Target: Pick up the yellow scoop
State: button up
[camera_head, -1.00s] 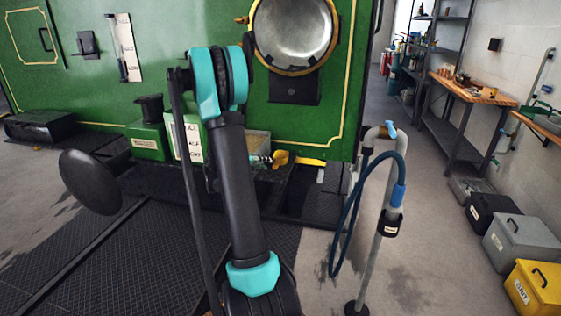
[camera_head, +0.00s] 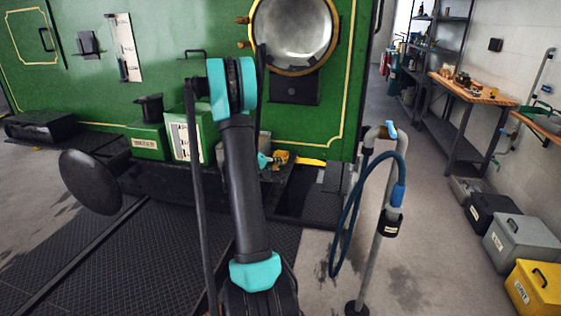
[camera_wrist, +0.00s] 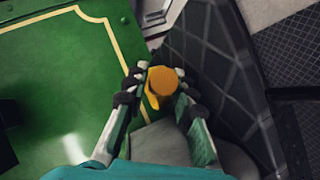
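The yellow scoop (camera_head: 281,157) lies on the dark ledge at the front of the green steam tram, below the round lamp. In the wrist view the scoop (camera_wrist: 163,82) shows as an orange-yellow rounded shape between the fingertips. My gripper (camera_wrist: 160,93) is open, with one finger on each side of the scoop. I cannot tell whether either finger touches it. In the head view my gripper (camera_head: 264,160) is mostly hidden behind my arm, with its end just left of the scoop.
A green box with a white label (camera_head: 187,139) and a smaller green box (camera_head: 148,140) stand left of the scoop. The lamp (camera_head: 293,35) projects above. A standpipe with a blue hose (camera_head: 388,200) stands to the right.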

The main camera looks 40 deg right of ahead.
grip_shut()
jog(key=shift+r, duration=0.15)
notch_tip(320, 180, up, 20)
dwell(0.5)
